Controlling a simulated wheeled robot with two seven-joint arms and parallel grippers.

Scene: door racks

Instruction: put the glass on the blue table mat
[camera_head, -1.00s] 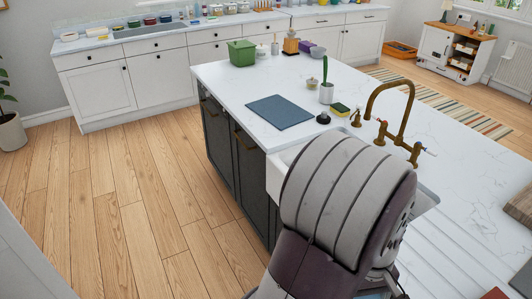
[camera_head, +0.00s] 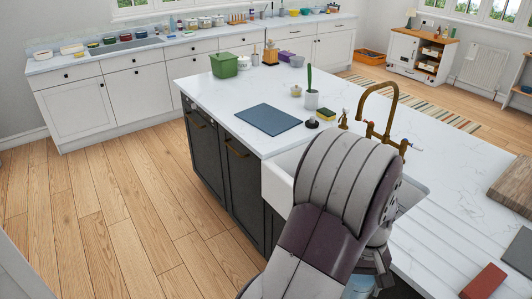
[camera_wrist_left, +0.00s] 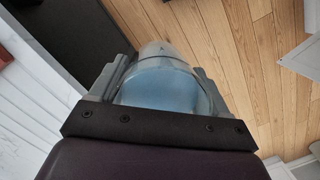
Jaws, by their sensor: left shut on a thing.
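The blue table mat (camera_head: 268,119) lies flat and bare on the white island top, to the left of the sink. My left gripper (camera_wrist_left: 158,78) is shut on the glass (camera_wrist_left: 160,88), a clear vessel with a bluish look between the two fingers in the left wrist view. In the head view my left arm covers most of the gripper, and a bluish bit of the glass (camera_head: 357,287) shows at the bottom edge. The glass is off to the near side of the sink, well away from the mat. My right gripper is in neither view.
A brass tap (camera_head: 384,115) stands behind the white sink (camera_head: 279,176). A wooden board (camera_head: 514,185) lies at right.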

